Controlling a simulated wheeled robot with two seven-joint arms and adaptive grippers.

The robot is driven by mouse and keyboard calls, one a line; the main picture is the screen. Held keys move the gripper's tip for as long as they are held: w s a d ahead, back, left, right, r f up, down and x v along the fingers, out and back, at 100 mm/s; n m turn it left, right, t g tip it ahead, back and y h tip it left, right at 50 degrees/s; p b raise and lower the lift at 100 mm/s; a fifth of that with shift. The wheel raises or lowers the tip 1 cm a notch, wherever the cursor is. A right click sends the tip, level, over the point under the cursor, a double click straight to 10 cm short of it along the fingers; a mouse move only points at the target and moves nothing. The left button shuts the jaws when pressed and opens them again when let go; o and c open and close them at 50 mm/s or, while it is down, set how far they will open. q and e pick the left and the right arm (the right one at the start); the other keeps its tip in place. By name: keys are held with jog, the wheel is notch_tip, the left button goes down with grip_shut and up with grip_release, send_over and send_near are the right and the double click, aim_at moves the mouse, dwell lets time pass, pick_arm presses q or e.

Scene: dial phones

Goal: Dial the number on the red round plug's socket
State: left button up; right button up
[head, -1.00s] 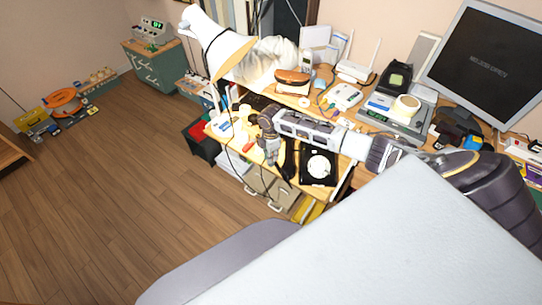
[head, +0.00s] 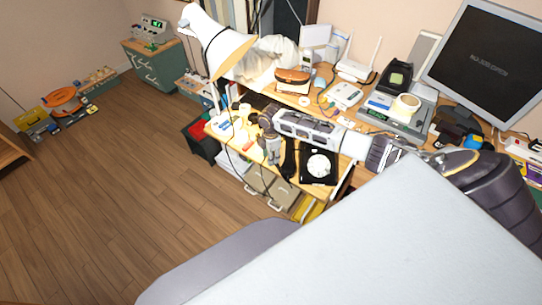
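A black phone (head: 304,176) with a round white dial (head: 319,166) sits at the front edge of the wooden desk. A dark elongated piece, which looks like a handset (head: 289,160), stands out just left of the phone. My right arm reaches in from the right, above the phone. Its gripper (head: 272,155) points down left of the dark piece; whether they touch is unclear, and the fingers are too small to read. Thin coloured cables (head: 324,97) lie near a white box (head: 344,95) at the back. I cannot make out a red round plug or a number. My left gripper is out of view.

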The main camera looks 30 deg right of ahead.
jog(key=shift+r, duration=0.1)
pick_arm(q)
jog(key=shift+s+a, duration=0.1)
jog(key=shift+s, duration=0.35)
pick_arm(e)
notch_tip(320, 180, up, 12)
jog(key=shift+w, duration=0.1)
dwell(1.2)
